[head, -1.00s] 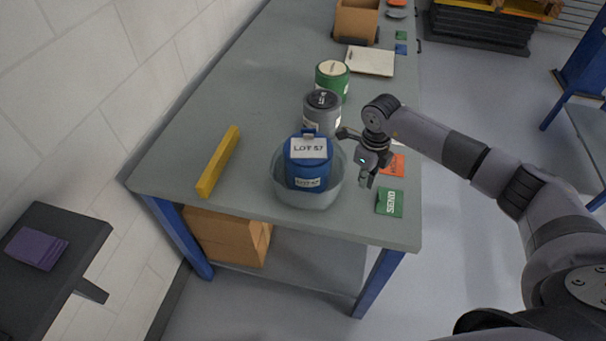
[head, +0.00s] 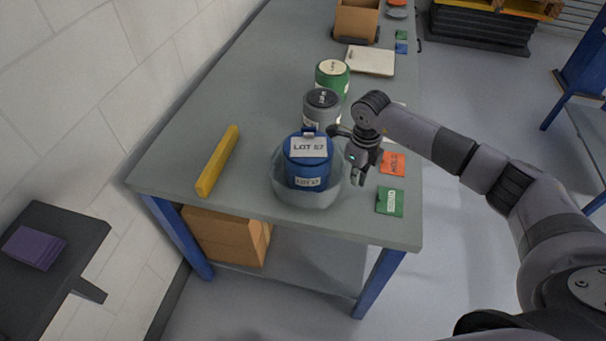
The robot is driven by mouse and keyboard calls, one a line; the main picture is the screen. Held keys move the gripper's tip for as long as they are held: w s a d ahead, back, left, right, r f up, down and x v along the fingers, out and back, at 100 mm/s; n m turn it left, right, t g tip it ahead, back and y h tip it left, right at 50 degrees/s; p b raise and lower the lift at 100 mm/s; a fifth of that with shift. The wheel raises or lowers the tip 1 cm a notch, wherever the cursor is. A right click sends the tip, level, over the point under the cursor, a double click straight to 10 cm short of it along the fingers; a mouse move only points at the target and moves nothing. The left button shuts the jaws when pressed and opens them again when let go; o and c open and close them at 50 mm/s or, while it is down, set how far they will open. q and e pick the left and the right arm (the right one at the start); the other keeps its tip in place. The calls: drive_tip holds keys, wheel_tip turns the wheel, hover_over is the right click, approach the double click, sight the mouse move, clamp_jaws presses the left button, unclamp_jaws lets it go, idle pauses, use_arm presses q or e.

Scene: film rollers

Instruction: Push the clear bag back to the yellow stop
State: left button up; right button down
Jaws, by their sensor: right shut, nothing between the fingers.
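The clear bag (head: 279,183) sits near the front edge of the grey workbench. Inside it stands a blue canister (head: 308,163) with white labels reading LOT 57. The yellow stop (head: 217,161) is a bar lying on the bench to the left of the bag, with bare bench between them. My right gripper (head: 357,178) is at the right side of the bag, shut and empty, pointing down. It is very close to the bag; I cannot tell whether it touches. My left gripper is not in view.
Behind the bag stand a grey canister (head: 321,110) and a green canister (head: 332,75). A red HOLD card (head: 393,163) and a green SEND card (head: 390,201) lie to the right. A white board (head: 370,60) and cardboard box (head: 357,20) are farther back.

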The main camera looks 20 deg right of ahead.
drive_tip(key=shift+w+a+b, duration=0.6)
drive_tip(key=shift+w+a, duration=0.2)
drive_tip(key=shift+a, duration=0.5)
drive_tip(key=shift+w+a+b, duration=0.55)
drive_tip(key=shift+w+a, duration=0.25)
drive_tip(key=shift+a, duration=0.55)
drive_tip(key=shift+w+a+b, duration=0.6)
drive_tip(key=shift+w+a, duration=0.2)
drive_tip(key=shift+a, duration=0.5)
drive_tip(key=shift+w+a+b, duration=0.7)
drive_tip(key=shift+a+b, duration=0.05)
drive_tip(key=shift+a, duration=0.45)
drive_tip(key=shift+w+a+b, duration=0.75)
drive_tip(key=shift+a+b, duration=0.05)
drive_tip(key=shift+a, duration=0.35)
drive_tip(key=shift+w+a+b, duration=0.7)
drive_tip(key=shift+a+b, duration=0.05)
drive_tip(key=shift+a, duration=0.45)
drive_tip(key=shift+s+d+p, duration=0.2)
drive_tip(key=shift+d+p, duration=0.15)
drive_tip(key=shift+d, duration=0.05)
drive_tip(key=shift+s+d+p, duration=0.3)
drive_tip(key=shift+s+d, duration=0.1)
drive_tip(key=shift+d, duration=0.25)
drive_tip(key=shift+s+d+p, duration=0.3)
drive_tip(key=shift+s+d, duration=0.05)
drive_tip(key=shift+d, duration=0.25)
drive_tip(key=shift+s+d, duration=0.1)
drive_tip(key=shift+d, duration=0.05)
